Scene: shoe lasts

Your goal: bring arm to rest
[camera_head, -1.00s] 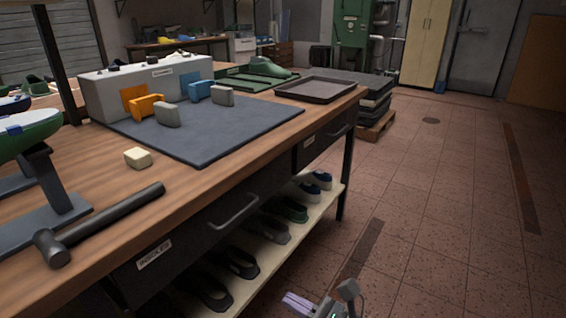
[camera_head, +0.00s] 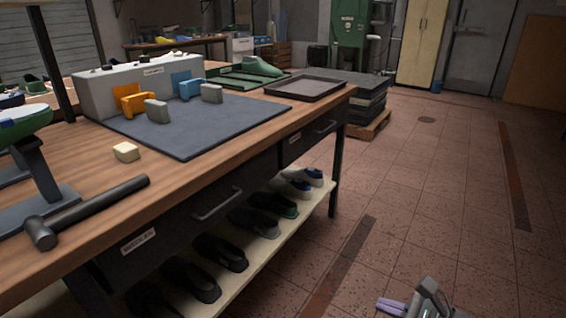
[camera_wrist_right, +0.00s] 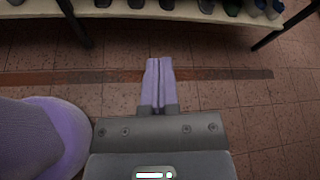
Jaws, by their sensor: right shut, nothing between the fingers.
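My right gripper (camera_head: 388,305) is low at the bottom of the head view, over the tiled floor and to the right of the workbench (camera_head: 225,165). In the right wrist view its two lilac fingers (camera_wrist_right: 158,82) are together with nothing between them. It is apart from the bench and touches nothing that I can see. My left gripper is not in view.
A hammer (camera_head: 90,208), a cream block (camera_head: 126,152) and a blue-grey mat (camera_head: 205,130) lie on the bench. Shoes stand on the lower shelf (camera_head: 262,252). A dark tray (camera_head: 306,88) is at the far end. The floor (camera_head: 445,190) to the right is clear.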

